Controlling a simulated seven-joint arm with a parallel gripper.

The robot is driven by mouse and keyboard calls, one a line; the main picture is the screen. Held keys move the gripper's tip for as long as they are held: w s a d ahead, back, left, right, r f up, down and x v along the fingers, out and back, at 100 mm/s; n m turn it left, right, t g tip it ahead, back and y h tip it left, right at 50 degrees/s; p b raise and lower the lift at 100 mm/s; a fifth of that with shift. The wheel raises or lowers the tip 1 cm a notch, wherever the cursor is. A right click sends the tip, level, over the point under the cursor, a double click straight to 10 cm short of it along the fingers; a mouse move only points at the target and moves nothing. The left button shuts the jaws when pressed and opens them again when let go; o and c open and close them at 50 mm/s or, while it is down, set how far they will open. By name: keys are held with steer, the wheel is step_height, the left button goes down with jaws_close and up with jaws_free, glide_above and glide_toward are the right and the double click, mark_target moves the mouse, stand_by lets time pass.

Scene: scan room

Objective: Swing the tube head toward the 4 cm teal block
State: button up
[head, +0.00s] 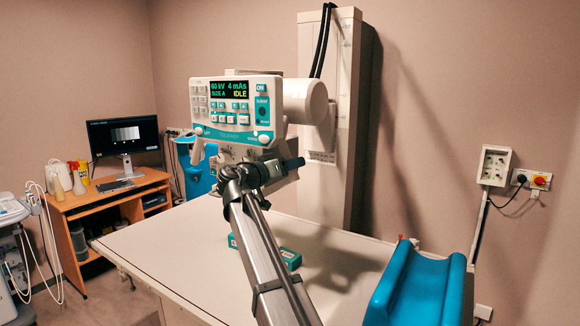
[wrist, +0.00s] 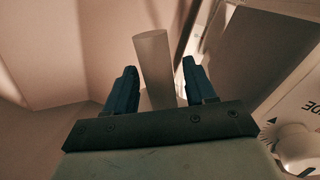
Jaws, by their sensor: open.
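The white tube head (head: 237,112) with teal buttons stands over the table, its display lit with "60 kV 4 mAs", "SIZE A" and "IDLE". Teal block material (head: 289,257) lies on the table below it, partly behind my arm. I cannot tell whether it is one block or two, nor read its size. My gripper (wrist: 159,66) is open in the wrist view, with a pale cylindrical bar (wrist: 153,58) showing between and beyond its fingers. I cannot tell if they touch it.
The white table (head: 160,245) is mostly clear on the left. A blue trough-shaped cushion (head: 425,290) sits at its right end. A tall column (head: 330,190) stands behind the tube head. In the wrist view, a white lettered panel with a knob (wrist: 290,145) is close at right.

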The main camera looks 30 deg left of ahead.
steer(key=shift+w, duration=0.1)
steer(key=shift+c, duration=0.5)
jaws_close()
